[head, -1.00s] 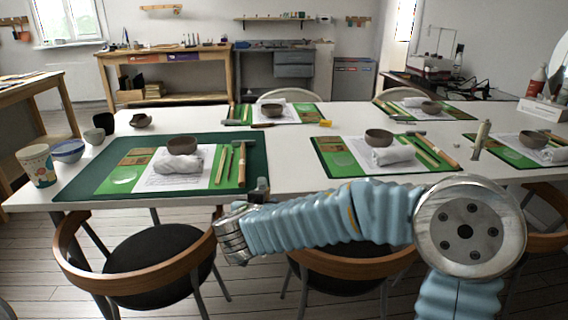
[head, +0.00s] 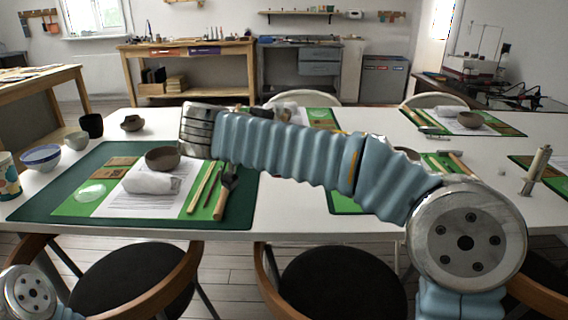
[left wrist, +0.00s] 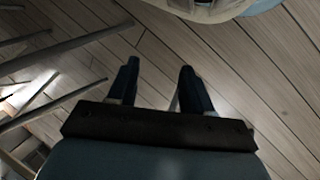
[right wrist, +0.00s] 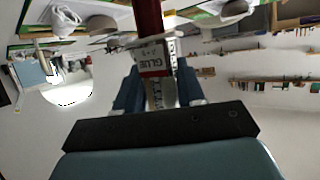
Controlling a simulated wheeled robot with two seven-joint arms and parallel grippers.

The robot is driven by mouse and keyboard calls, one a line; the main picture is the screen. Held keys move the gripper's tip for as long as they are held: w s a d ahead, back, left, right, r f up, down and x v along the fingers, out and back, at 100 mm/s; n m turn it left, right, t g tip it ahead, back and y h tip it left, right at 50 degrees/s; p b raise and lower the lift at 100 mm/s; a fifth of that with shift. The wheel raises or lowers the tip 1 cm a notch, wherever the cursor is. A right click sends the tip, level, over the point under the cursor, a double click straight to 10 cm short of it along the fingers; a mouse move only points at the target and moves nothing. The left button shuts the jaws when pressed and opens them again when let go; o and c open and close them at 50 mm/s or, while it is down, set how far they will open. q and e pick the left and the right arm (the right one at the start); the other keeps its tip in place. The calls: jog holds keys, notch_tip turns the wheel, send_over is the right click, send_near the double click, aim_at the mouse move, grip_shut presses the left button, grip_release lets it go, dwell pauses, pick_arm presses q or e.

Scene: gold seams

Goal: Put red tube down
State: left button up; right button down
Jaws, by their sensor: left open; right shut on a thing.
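The red tube (right wrist: 149,22) shows in the right wrist view, with a white and red part lettered GLUE. My right gripper (right wrist: 160,90) is shut on it, and the tube stretches past the fingertips. In the head view my right arm reaches left across the table, and its blue sleeve and metal wrist hide the right gripper and the tube. I cannot tell the tube's height above the table. My left gripper (left wrist: 158,80) is open and empty over the wooden floor in the left wrist view.
The white table (head: 290,205) holds a dark green mat (head: 40,205) with a brown bowl (head: 162,158), a rolled white towel (head: 152,182) and tools. Cups and bowls stand at its left end. An upright pale tool (head: 536,168) stands at right. Chairs line the front edge.

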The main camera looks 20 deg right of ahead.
jog(key=w+f, duration=0.1)
jog(key=f, duration=0.2)
jog(key=w+d+f, duration=0.1)
jog(key=f, duration=0.1)
jog(key=w+f+p, duration=0.1)
jog(key=w+f, duration=0.1)
jog(key=f, duration=0.1)
jog(key=shift+w+d+f, duration=0.1)
jog(key=shift+d+f, duration=0.25)
jog(key=shift+f+b, duration=0.7)
jog(key=shift+b, duration=0.5)
jog(key=c, duration=0.7)
grip_release()
